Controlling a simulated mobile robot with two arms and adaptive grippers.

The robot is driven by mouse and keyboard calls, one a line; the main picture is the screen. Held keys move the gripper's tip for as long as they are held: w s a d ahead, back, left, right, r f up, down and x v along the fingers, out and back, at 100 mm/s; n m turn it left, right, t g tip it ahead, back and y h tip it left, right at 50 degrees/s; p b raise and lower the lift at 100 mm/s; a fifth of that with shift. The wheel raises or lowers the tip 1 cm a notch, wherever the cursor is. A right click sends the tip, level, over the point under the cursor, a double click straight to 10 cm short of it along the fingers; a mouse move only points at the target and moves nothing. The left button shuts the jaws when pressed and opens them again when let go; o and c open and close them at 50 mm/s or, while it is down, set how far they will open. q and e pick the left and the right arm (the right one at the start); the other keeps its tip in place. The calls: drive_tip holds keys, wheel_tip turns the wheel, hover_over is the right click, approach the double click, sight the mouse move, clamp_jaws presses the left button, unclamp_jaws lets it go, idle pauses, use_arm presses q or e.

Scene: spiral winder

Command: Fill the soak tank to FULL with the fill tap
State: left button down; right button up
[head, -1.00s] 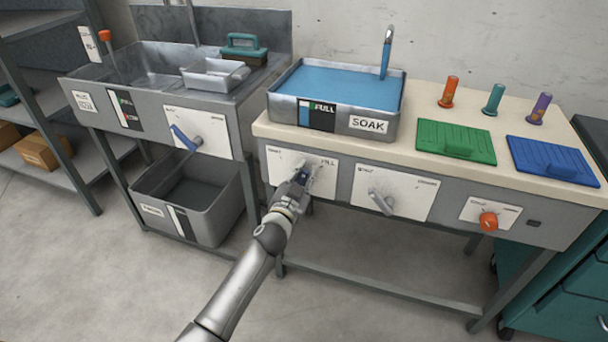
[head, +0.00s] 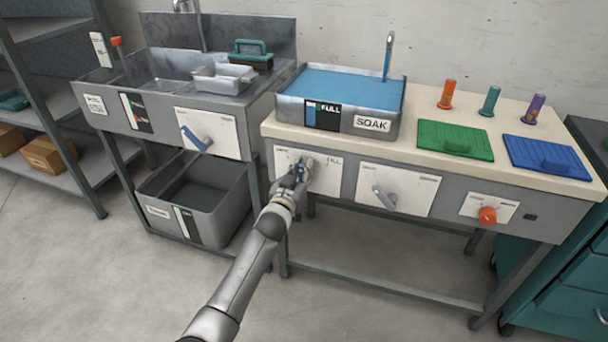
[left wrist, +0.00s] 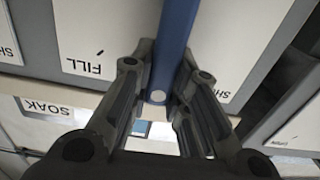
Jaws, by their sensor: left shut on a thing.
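The soak tank (head: 290,105) stands on the bench with blue water in it, its surface a little below the rim. Its front gauge (head: 322,116) has a blue strip and a FULL mark near the top; the exact level is too small to read. My left gripper (head: 300,172) is at the fill tap's panel (head: 325,178) below the tank and largely hides the tap in the head view. In the left wrist view, my left gripper (left wrist: 158,105) is shut on the tap's blue lever (left wrist: 176,40), which lies between the FILL and SHUT words. My right gripper is out of view.
Right of the tap are a grey lever (head: 384,198) and an orange knob (head: 487,215). A sink unit (head: 110,105) with a blue lever (head: 195,138) and a grey bin (head: 200,200) stand left. Green (head: 455,140) and blue (head: 550,155) boards lie on the bench.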

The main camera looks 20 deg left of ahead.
use_arm(q)
drive_tip(key=shift+a+f+n+p, duration=0.3)
drive_tip(key=shift+a+n, duration=0.35)
drive_tip(key=shift+n, duration=0.7)
drive_tip(key=shift+a+f+n+p, duration=0.3)
drive_tip(key=shift+a+n, duration=0.4)
drive_tip(key=shift+n, duration=0.6)
drive_tip(key=shift+a+f+n+p, duration=0.25)
drive_tip(key=shift+a+n, duration=0.4)
drive_tip(key=shift+n, duration=0.7)
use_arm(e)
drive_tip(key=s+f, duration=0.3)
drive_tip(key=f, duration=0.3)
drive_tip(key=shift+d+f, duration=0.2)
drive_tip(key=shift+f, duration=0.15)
use_arm(q)
drive_tip(key=c, duration=1.4)
unclamp_jaws()
drive_tip(key=shift+o, duration=0.2)
drive_tip(key=s, duration=1.2)
drive_tip(key=shift+a, duration=0.25)
